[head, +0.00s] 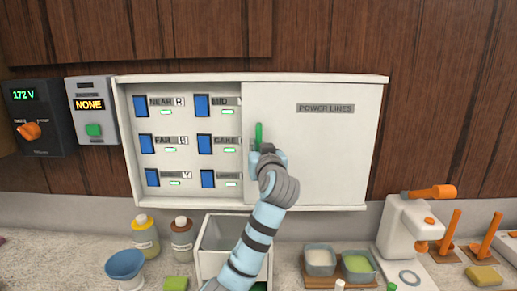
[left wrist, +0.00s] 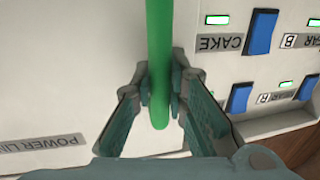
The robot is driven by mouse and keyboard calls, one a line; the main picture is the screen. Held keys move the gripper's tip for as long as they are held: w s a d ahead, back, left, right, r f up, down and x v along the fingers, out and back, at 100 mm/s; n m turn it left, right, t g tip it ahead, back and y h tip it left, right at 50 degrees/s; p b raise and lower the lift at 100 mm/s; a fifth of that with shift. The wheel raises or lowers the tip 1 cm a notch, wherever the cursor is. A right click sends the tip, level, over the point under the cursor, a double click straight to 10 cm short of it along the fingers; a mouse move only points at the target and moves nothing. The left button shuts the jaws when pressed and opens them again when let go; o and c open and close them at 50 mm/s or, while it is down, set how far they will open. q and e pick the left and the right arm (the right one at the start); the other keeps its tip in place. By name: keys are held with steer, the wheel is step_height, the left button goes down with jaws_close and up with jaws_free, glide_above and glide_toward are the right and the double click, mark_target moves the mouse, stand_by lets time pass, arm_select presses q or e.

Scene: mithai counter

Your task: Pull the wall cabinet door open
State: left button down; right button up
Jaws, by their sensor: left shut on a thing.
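The white wall cabinet (head: 118,130) hangs on the wood-panelled wall. Its flat white door (head: 325,155), labelled POWER LINES, covers the right half; the left half is uncovered and shows blue switches (head: 201,105) with green lights. An upright green handle (head: 259,134) is near the door's left edge. My left gripper (head: 265,153) is shut on the handle's lower part. In the left wrist view the fingers (left wrist: 160,92) pinch the green handle (left wrist: 159,40) from both sides, with the door (left wrist: 70,70) behind. My right gripper is in neither view.
A meter box (head: 40,117) and a panel reading NONE (head: 92,112) are left of the cabinet. Below, the counter holds bottles (head: 145,235), a blue bowl (head: 125,264), a white bin (head: 205,250), a tray of tubs (head: 310,275) and a white-and-orange machine (head: 400,235).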

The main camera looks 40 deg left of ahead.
arm_select(q)
steer(key=c, duration=1.6)
jaws_free()
steer(key=shift+o, duration=0.2)
steer(key=shift+d, duration=0.1)
steer(key=v, duration=1.2)
steer(key=shift+s, duration=0.1)
